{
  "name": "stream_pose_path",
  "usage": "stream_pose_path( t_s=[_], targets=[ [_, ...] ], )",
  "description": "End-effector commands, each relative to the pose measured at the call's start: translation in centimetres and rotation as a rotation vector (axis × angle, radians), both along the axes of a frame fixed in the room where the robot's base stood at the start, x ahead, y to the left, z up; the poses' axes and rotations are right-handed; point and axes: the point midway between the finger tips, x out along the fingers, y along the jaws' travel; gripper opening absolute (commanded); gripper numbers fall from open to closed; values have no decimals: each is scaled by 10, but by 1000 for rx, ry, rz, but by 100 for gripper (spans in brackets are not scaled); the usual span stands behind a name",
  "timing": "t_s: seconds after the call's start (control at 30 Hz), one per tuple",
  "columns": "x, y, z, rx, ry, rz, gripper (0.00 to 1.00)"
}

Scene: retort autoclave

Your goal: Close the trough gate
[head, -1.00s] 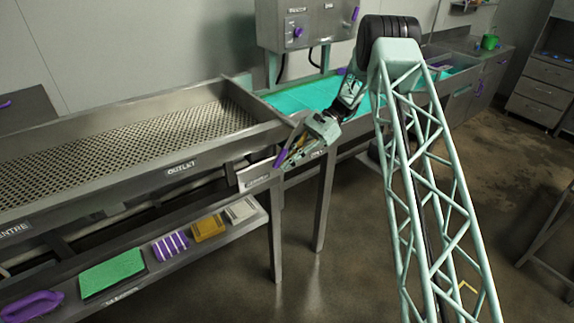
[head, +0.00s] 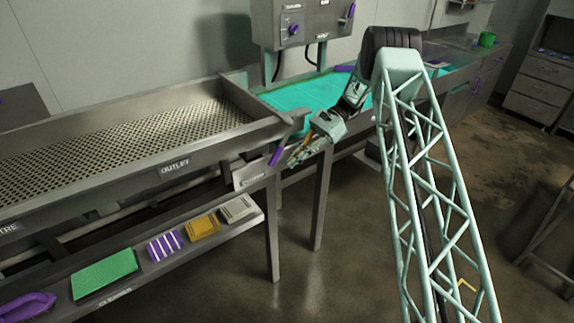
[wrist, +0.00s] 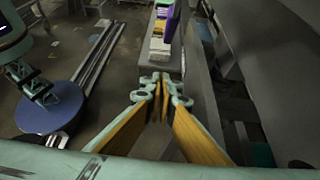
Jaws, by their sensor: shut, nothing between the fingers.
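The trough (head: 120,118) has a perforated floor and a front wall labelled OUTLET. At its right end a purple handle (head: 275,156) hangs at a slant below a grey metal piece (head: 288,120), which looks like the gate. I cannot tell from here whether the gate is fully across the opening. My gripper (head: 293,161) is just right of the purple handle, pointing down and left, with a visible gap between them. In the wrist view my gripper (wrist: 161,88) has its yellow-padded fingers together at the tips, with nothing between them.
A lower shelf holds a green pad (head: 104,274), a purple-striped block (head: 165,246), a yellow block (head: 203,227) and a pale block (head: 238,208). A teal surface (head: 315,94) lies behind my gripper. Table legs (head: 320,205) stand below; open floor lies to the right.

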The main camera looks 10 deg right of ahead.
Motion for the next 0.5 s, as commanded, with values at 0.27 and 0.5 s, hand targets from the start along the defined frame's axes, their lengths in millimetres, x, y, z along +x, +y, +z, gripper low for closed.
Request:
stream_pose_path(
  t_s=[0.27,0.5],
  targets=[
    [16,-36,6,-1,-1,1,0],
    [27,-60,11,0,-1,1,0]
  ],
)
